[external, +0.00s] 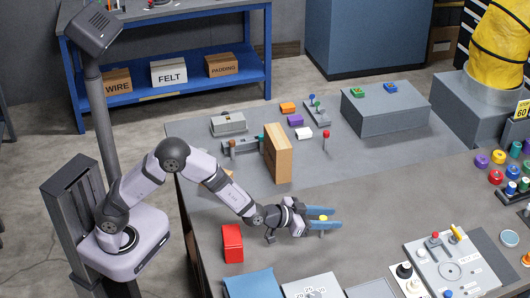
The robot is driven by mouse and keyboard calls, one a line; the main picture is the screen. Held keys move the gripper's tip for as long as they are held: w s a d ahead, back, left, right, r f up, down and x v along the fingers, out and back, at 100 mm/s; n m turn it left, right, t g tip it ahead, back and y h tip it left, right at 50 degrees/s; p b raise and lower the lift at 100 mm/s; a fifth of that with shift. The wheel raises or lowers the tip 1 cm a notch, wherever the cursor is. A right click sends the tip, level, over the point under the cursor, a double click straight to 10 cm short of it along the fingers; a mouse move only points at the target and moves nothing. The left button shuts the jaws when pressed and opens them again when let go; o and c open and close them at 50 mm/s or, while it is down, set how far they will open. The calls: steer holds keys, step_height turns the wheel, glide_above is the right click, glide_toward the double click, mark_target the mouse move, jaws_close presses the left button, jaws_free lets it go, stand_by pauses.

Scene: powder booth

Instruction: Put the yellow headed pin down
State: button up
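My gripper (325,219) reaches right over the grey table, its two blue fingers lying one on each side of the yellow headed pin (323,217). The pin's yellow head shows between the fingers, and a short bit of its shank shows below the nearer finger. The fingers appear shut on the pin, which looks upright. Whether its lower end touches the table is too small to tell.
A red block (232,243) stands left of my gripper, and a wooden block (278,153) stands behind it. A grey panel (450,268) with knobs lies at front right. A blue tray (254,284) lies at the front edge. The table right of my fingers is clear.

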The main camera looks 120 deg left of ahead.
steer(key=shift+b+v, duration=0.6)
steer(key=shift+v, duration=2.3)
